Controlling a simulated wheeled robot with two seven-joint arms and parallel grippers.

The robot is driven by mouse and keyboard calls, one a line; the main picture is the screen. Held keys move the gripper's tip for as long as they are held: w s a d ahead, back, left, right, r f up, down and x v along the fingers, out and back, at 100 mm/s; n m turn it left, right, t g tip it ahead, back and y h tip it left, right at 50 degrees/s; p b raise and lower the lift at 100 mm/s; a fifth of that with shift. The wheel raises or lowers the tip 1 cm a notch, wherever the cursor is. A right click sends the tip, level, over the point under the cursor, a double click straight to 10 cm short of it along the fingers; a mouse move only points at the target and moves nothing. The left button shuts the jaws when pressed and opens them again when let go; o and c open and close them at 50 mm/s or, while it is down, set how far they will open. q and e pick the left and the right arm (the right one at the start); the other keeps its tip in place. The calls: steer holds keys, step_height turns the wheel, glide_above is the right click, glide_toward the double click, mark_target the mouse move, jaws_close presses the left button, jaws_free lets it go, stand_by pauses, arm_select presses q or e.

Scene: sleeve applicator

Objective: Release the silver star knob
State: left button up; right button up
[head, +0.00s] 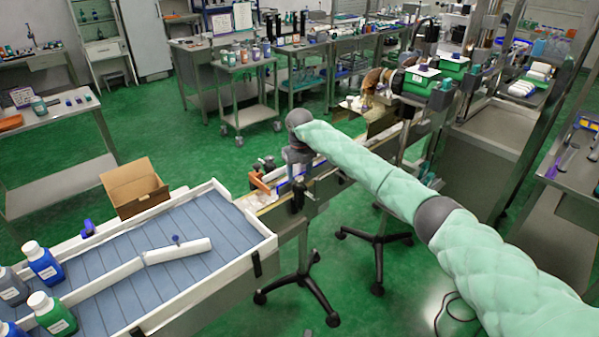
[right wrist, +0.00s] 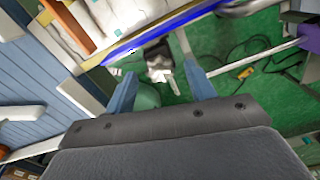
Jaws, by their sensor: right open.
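My right gripper (head: 297,188) is at the end of the green padded arm, beside the narrow conveyor, pointing down. In the right wrist view its two blue-grey fingers (right wrist: 161,88) are spread apart, with a gap between them. A small pale silver-grey piece with a dark part (right wrist: 160,68) shows beyond the gap, against the green floor. I cannot tell surely whether it is the silver star knob. No clear knob shows in the head view, where the gripper covers part of the conveyor's side. My left gripper is not in view.
The narrow conveyor (head: 328,183) runs past the gripper, with an orange-handled part (head: 259,181) close by. A blue-slatted tray table (head: 205,222) with white walls stands at the left, holding bottles (head: 43,262). An open cardboard box (head: 133,187) sits behind it. Green floor lies right of the stand.

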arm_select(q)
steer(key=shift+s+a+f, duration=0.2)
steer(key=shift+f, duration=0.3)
arm_select(e)
steer(key=shift+f, duration=0.65)
steer(key=c, duration=1)
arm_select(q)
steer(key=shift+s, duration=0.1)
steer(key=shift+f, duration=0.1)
